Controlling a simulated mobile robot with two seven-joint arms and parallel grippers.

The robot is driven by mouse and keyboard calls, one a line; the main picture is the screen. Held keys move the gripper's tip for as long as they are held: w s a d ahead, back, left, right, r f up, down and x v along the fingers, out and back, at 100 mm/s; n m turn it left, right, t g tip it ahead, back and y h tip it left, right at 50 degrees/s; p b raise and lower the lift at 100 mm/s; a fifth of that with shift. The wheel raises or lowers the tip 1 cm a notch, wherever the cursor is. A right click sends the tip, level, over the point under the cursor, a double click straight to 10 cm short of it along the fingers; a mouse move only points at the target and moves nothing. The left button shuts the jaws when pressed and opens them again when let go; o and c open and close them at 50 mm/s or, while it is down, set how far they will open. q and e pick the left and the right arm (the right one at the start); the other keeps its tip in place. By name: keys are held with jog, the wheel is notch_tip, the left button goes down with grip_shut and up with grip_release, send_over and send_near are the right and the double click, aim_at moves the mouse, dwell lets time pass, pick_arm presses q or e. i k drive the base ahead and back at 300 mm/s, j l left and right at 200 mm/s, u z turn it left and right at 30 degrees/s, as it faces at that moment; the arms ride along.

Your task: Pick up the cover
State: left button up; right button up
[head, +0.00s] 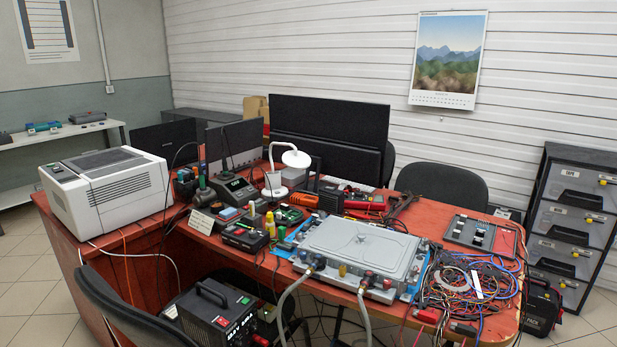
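A light grey, flat cover (352,243) with rounded corners and raised lines lies level on top of a grey unit on the red desk, right of the picture's middle. Round fittings line the unit's front and sides. Two grey hoses (364,316) run down from its front edge. I cannot tell whether the cover is fastened. Neither of my grippers shows in this view.
Tangled wires (462,285) and a dark tray (478,234) lie right of the unit. A white lamp (276,168), meters and tools crowd the desk behind and left. A black chair (118,314) stands at front left.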

aim_at(384, 253)
jog(key=l+u, duration=0.1)
jog(key=u, duration=0.35)
jog(key=l+u, duration=0.15)
jog(key=u, duration=0.35)
jog(key=l+u, duration=0.1)
jog(key=u, duration=0.35)
jog(key=k+l+u, duration=0.15)
jog(key=l+u, duration=0.2)
jog(key=k+l+u, duration=0.2)
jog(key=l+u, duration=0.15)
jog(key=k+l+u, duration=0.1)
jog(key=k+l, duration=0.15)
jog(key=l, duration=0.2)
jog(key=k+l+u, duration=0.15)
jog(key=k+l, duration=0.15)
jog(key=l, duration=0.1)
